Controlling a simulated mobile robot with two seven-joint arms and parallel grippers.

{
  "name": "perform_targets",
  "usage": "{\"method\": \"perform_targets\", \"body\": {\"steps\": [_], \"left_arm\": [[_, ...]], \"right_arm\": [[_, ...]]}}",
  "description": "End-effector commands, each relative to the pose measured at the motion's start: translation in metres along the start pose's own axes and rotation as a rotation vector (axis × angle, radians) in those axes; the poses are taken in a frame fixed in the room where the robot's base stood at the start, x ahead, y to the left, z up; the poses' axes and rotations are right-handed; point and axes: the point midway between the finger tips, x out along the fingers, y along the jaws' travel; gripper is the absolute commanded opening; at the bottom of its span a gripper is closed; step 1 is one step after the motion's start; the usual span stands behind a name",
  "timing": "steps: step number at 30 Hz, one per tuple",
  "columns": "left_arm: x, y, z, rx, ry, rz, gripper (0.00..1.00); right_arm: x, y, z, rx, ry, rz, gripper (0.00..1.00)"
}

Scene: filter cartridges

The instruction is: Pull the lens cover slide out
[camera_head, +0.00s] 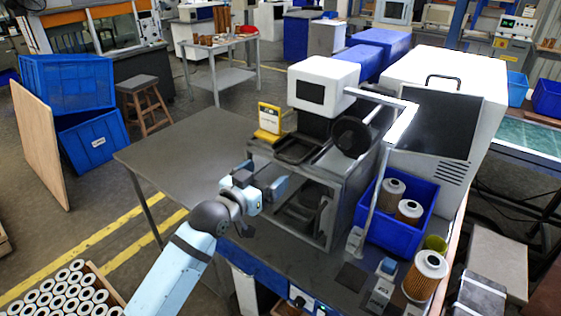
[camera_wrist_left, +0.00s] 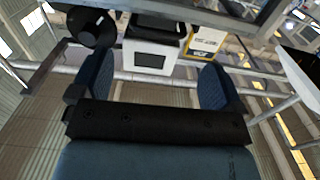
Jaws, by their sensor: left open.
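The grey-framed inspection machine (camera_head: 330,215) stands on the table, with a white camera head (camera_head: 323,84) and a round black disc (camera_head: 350,137) at its top. I cannot make out for certain which part is the lens cover slide. My left gripper (camera_head: 277,188) is at the left front side of the machine, apart from the white head and the disc. In the left wrist view its two blue fingers (camera_wrist_left: 152,82) are spread with nothing between them. Beyond them that view shows the white head (camera_wrist_left: 152,57) and black disc (camera_wrist_left: 92,28). My right gripper is not in view.
A yellow-framed sign (camera_head: 269,118) stands at the machine's left. A blue bin (camera_head: 387,234) with filter cartridges sits to the right, and another cartridge (camera_head: 425,275) stands in front. A white cabinet (camera_head: 440,80) is behind. The table's left part (camera_head: 185,150) is clear.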

Motion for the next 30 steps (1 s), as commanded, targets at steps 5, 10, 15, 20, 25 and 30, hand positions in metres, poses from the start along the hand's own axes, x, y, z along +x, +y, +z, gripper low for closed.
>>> {"method": "perform_targets", "body": {"steps": [5, 10, 15, 20, 25, 30], "left_arm": [[0.036, 0.0, -0.002, -0.002, 0.001, 0.0, 0.94], [0.057, 0.0, -0.001, -0.002, 0.001, 0.0, 0.94], [0.065, 0.0, 0.0, -0.001, 0.0, 0.0, 0.94], [0.066, 0.0, 0.0, -0.001, 0.0, 0.0, 0.94], [0.065, 0.0, 0.0, -0.001, 0.0, 0.0, 0.76], [0.065, 0.0, 0.0, -0.001, 0.0, -0.001, 0.4]], "right_arm": [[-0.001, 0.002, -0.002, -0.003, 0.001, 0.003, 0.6], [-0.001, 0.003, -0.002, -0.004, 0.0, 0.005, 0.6], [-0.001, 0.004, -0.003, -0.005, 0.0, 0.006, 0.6], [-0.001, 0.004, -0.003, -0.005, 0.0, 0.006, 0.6], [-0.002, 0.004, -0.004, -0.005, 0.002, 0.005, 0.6], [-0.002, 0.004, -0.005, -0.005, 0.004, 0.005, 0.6]]}}
